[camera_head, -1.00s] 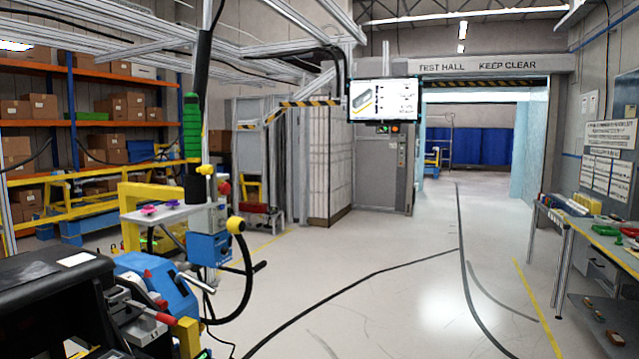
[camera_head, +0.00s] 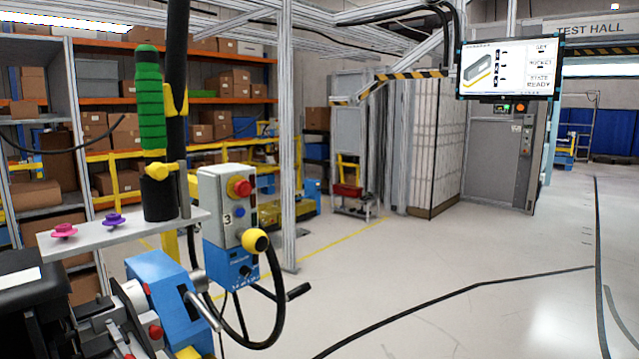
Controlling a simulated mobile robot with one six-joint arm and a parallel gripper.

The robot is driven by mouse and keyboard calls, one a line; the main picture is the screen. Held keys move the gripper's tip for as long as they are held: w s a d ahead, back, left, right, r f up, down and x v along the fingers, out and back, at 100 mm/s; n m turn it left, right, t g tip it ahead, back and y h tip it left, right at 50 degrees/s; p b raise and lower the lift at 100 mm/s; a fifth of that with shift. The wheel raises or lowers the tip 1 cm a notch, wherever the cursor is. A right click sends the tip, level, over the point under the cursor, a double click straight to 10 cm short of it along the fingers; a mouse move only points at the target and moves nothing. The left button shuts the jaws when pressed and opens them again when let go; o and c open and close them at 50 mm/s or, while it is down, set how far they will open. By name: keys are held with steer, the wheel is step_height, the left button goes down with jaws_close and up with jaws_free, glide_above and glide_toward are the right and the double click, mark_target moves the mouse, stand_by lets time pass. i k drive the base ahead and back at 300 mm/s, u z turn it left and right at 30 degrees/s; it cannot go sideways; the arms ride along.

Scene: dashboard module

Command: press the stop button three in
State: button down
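The stop button is a red mushroom head on a yellow collar (camera_head: 240,187), high on the front of a grey control box (camera_head: 222,215). The box carries the number 3 and a small blue button (camera_head: 241,212) below the red one. The red button appears to stand out from its face. I cannot make out my gripper in this view, and nothing is seen touching the button.
A shelf plate (camera_head: 120,232) with a pink knob (camera_head: 64,231) and a purple knob (camera_head: 113,220) lies left of the box. Blue and black machinery (camera_head: 160,290) fills the lower left. A metal post (camera_head: 287,150) stands behind.

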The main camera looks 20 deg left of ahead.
mark_target(245, 189)
steer(key=u, duration=0.6)
steer(key=i, duration=0.9)
steer(key=u, duration=0.55)
steer(key=k, duration=0.95)
steer(key=u, duration=0.15)
steer(key=i, duration=0.95)
steer(key=z, duration=0.05)
